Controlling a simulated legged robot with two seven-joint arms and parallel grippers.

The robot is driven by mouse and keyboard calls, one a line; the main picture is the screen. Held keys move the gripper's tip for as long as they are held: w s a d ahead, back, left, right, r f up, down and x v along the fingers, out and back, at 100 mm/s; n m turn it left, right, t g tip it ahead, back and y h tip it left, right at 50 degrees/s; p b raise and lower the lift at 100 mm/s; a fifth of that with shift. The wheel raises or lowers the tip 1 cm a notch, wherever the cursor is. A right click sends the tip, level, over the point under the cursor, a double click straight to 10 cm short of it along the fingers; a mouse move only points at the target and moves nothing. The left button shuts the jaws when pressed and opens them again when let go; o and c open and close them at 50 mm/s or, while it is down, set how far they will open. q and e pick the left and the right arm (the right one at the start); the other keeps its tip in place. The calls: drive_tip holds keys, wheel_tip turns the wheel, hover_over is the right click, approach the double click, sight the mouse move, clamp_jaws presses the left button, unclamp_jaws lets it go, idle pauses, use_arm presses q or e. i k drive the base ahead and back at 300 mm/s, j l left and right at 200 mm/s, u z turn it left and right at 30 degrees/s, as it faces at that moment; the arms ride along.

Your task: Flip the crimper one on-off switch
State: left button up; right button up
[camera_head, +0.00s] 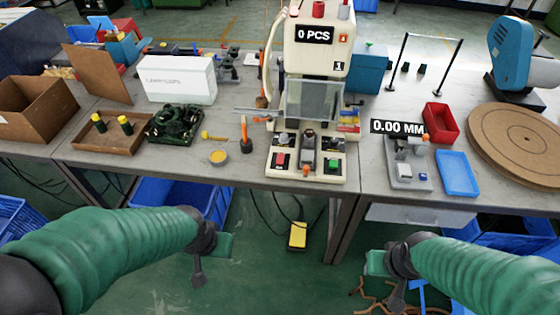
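The crimper (315,95) is a beige machine standing at the middle of the bench, with a "0 PCS" display and a label "1" on its upper front. A small orange part (342,38) on the upper right of its front may be the on-off switch; its position is too small to read. Red (281,159) and green (333,166) buttons sit on its base. My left gripper (212,258) and my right gripper (385,275) hang in front of the bench, below its edge and well apart from the crimper. Whether their fingers are open is unclear.
A wooden tray (84,143), a white box (177,80) and a small yellow cup (218,157) are left of the crimper. A measuring device (408,172), red bin (440,122), blue tray (457,174) and round board (520,143) are right. A yellow pedal (298,236) lies on the floor.

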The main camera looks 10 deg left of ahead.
sight(280, 159)
drive_tip(key=i+j+z, duration=0.15)
drive_tip(key=i+j, duration=0.15)
drive_tip(key=i+j+z, duration=0.2)
drive_tip(key=j, duration=0.2)
drive_tip(key=i+j+z, duration=0.15)
drive_tip(key=i+j, duration=0.15)
drive_tip(key=i+j+z, duration=0.2)
drive_tip(key=j, duration=0.3)
drive_tip(key=z, duration=0.95)
